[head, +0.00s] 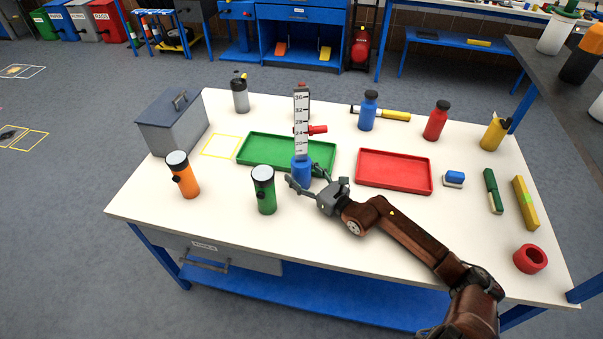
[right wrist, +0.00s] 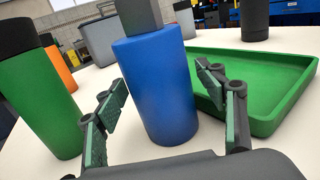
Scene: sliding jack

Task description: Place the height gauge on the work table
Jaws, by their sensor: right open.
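The height gauge (head: 301,125) stands upright on the white work table (head: 225,215), at the front edge of the green tray (head: 262,149). It has a blue round base (head: 301,172), a pale numbered scale and a red part at the scale's right side. The base also shows in the right wrist view (right wrist: 158,85); its scale is cut off there. My right gripper (head: 306,180) is open low at the gauge, and in the right wrist view its fingers (right wrist: 163,95) stand on both sides of the blue base with gaps. My left gripper is out of view.
A green bottle (head: 263,190) and an orange bottle (head: 183,175) stand left of the gauge. A red tray (head: 394,170) lies to the right. A grey toolbox (head: 173,125) and a yellow outlined square (head: 221,146) are at the left. The front middle of the table is clear.

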